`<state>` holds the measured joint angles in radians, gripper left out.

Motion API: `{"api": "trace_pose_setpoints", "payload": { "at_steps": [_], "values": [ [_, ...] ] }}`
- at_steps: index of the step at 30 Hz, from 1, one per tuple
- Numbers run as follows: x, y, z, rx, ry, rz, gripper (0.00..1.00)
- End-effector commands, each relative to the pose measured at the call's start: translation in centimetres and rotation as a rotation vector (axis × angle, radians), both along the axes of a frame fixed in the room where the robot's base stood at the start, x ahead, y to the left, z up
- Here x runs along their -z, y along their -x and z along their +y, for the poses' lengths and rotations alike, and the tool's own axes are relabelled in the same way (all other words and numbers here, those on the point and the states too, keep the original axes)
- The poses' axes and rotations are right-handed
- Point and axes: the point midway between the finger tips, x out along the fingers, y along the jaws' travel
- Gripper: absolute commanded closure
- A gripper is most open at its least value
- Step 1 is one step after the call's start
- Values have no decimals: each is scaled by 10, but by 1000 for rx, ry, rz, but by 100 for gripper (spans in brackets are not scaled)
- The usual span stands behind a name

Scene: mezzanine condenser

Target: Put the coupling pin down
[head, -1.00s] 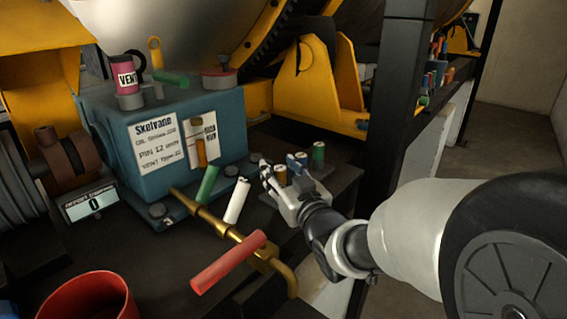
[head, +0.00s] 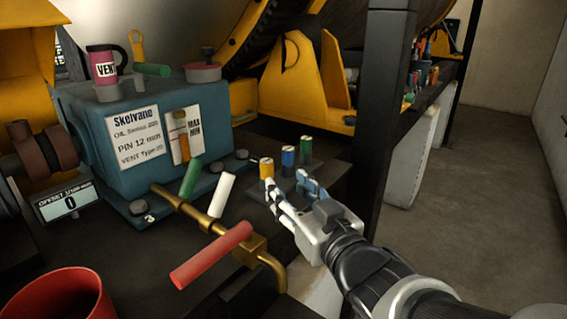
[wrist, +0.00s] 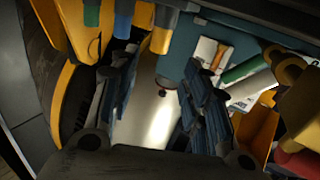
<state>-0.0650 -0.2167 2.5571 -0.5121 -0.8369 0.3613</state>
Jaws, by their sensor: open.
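Three short pins stand upright in a dark holder (head: 255,189) on the bench: a yellow one (head: 266,169), a blue one (head: 288,161) and a green one (head: 305,150). I cannot tell by looks which is the coupling pin; the yellow one is nearest my gripper. My gripper (head: 287,184) is open and looks empty, just in front of the holder. In the wrist view the fingers (wrist: 158,62) are spread with no pin between them. The yellow (wrist: 162,32), blue (wrist: 123,20) and green (wrist: 91,13) pins show at the top edge there.
A teal machine block (head: 150,130) stands behind left. A brass pipe (head: 205,220) with a red handle (head: 211,256) crosses the bench. Green (head: 191,178) and white (head: 222,195) cylinders lean beside it. A red bucket (head: 60,300) is front left; a dark post (head: 385,100) rises right.

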Motion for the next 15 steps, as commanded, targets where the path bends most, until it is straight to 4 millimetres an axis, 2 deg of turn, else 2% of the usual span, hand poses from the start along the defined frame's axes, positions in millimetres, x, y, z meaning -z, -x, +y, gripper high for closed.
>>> {"api": "trace_pose_setpoints", "payload": {
  "at_steps": [5,8,11,14,15],
  "values": [
    [1,4,-5,14,7,6,57],
    [7,5,-20,70,37,48,57],
    [21,10,-49,178,92,147,57],
    [44,28,-84,300,151,302,57],
    [55,40,-97,343,170,375,57]
  ]
}}
